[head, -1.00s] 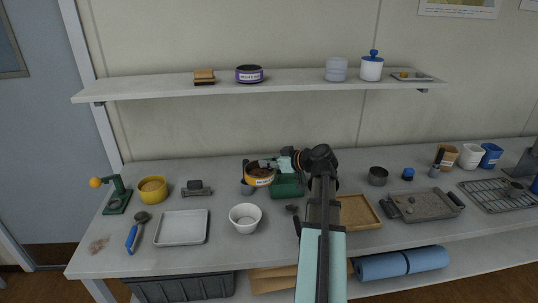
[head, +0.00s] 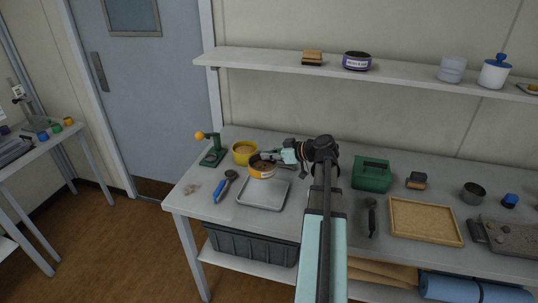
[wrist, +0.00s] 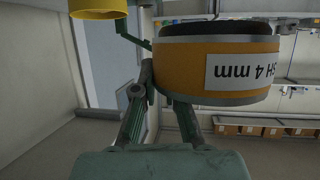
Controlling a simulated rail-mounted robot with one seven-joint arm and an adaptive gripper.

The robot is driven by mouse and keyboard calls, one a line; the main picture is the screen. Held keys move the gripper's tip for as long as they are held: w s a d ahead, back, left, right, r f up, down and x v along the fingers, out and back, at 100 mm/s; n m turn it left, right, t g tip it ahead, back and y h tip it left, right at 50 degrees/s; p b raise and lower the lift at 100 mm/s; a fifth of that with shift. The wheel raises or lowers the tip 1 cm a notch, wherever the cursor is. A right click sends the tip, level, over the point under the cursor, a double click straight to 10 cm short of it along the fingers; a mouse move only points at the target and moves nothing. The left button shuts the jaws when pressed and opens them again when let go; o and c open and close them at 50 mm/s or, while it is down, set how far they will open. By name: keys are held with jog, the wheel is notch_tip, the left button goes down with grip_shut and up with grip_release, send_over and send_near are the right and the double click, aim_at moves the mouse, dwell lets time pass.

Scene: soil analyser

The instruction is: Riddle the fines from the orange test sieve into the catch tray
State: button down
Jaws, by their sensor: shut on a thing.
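The orange test sieve (head: 262,171) has a metal rim, a white label and dark brown material inside. My gripper (head: 273,157) is shut on its rim from the right and back. The sieve appears over the far edge of the catch tray (head: 262,206), a shallow pale metal tray on the bench. I cannot tell the height between them. In the wrist view the sieve (wrist: 190,85) fills the upper right, its label upside down and partly reading "4 mm". The gripper's green fingers (wrist: 165,95) reach to its wall. The tray looks empty where it shows.
A yellow bowl (head: 243,149) stands just behind the sieve. A green press with an orange knob (head: 212,152) and a blue-handled tool (head: 223,190) are to the left. A green box (head: 371,175) and a cork-coloured tray (head: 425,222) are right. My arm hides the middle bench.

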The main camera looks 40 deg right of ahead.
notch_tip(320, 180, down, 5)
jog(key=shift+d+r+b, duration=0.1)
jog(key=shift+b, duration=0.25)
dwell(0.3)
